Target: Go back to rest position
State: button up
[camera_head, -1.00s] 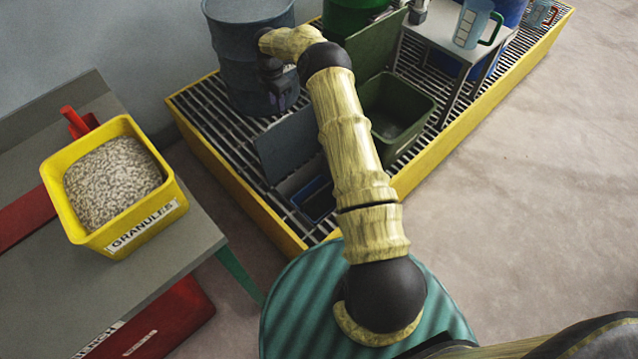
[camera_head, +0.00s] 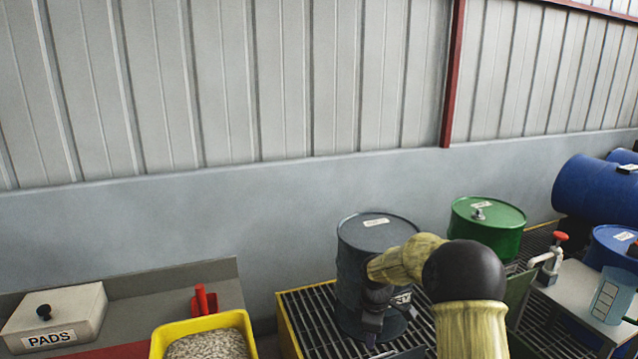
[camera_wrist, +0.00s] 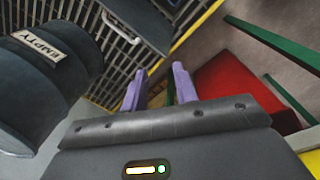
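My gripper (camera_head: 388,316) hangs in front of the blue-grey drum (camera_head: 352,262) in the head view, with my arm bent over from the right. In the wrist view my gripper (camera_wrist: 156,82) shows two purple fingers spread apart, with nothing between them. The same drum, with a label reading EMPTY (camera_wrist: 42,56), stands at the left of the wrist view. I cannot tell the gap between gripper and drum.
The drum stands on a yellow-edged grating (camera_head: 290,318). A green drum (camera_head: 488,232) and a blue jug (camera_head: 611,295) are to the right. A bench at left holds a PADS box (camera_head: 55,318) and a yellow granules bin (camera_head: 243,322).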

jog(key=s+d+r+m+t, duration=0.1)
jog(key=s+r+m, duration=0.2)
jog(key=s+m, duration=0.75)
jog(key=s+d+r+m+t, duration=0.1)
jog(key=s+r+m, duration=0.3)
jog(key=s, duration=1.3)
notch_tip(320, 180, up, 19)
jog(key=p, duration=1.9)
jog(key=shift+w+p, duration=0.15)
jog(key=shift+p, duration=0.15)
